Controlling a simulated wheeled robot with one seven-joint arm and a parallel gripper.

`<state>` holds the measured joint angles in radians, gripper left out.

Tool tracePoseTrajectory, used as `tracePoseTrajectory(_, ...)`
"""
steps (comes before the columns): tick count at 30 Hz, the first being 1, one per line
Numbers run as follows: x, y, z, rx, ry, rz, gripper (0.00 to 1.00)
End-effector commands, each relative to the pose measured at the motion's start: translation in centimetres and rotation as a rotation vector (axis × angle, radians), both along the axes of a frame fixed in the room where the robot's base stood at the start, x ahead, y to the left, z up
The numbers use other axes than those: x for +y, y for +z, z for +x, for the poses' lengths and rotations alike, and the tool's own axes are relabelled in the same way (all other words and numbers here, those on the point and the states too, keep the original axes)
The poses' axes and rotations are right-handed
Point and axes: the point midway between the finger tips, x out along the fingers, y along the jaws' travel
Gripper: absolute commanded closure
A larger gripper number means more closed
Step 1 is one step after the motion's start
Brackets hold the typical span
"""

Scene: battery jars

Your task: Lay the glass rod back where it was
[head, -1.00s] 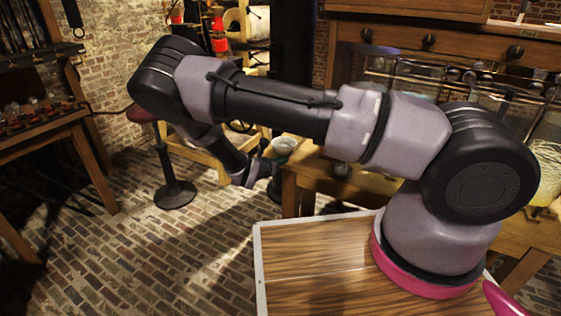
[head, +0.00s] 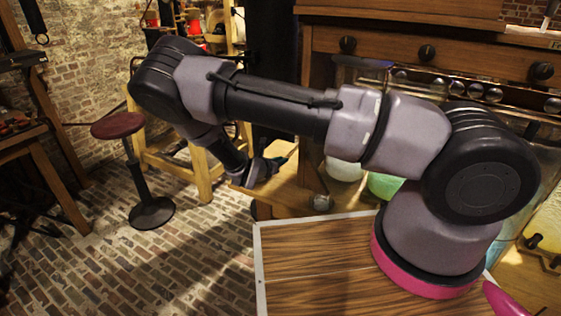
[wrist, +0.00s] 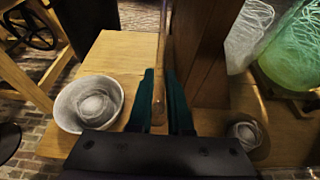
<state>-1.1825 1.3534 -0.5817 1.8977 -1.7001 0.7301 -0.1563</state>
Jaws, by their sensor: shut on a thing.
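The rod runs between the fingers and away toward the top of the picture, over the wooden bench (wrist: 112,58), beside a dark wooden post. I cannot tell whether it touches the bench. In the head view, my gripper (head: 262,170) is by the left end of the bench (head: 290,198), and the rod cannot be made out there.
A white bowl (wrist: 72,118) stands left of the fingers, and a small glass vessel (wrist: 245,134) stands to the right. A clear jar (head: 343,169) and a green jar (head: 384,185) are further right. A stool (head: 118,125) stands on the brick floor at left.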

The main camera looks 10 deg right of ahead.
Motion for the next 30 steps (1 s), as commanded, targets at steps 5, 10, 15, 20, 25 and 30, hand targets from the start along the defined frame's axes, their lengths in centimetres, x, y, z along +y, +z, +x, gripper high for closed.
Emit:
tracePoseTrajectory(5,0.0,-0.9,0.0,0.001,0.000,-0.001,1.00)
tracePoseTrajectory(10,0.0,-2.8,0.0,0.001,0.000,-0.001,1.00)
tracePoseTrajectory(15,-0.1,-4.9,0.0,0.001,0.000,-0.002,1.00)
tracePoseTrajectory(20,-0.1,-6.8,0.0,0.001,0.000,-0.002,1.00)
tracePoseTrajectory(25,-0.1,-8.6,0.0,-0.001,-0.001,-0.001,1.00)
tracePoseTrajectory(30,0.0,-9.9,0.0,0.000,0.000,0.000,1.00)
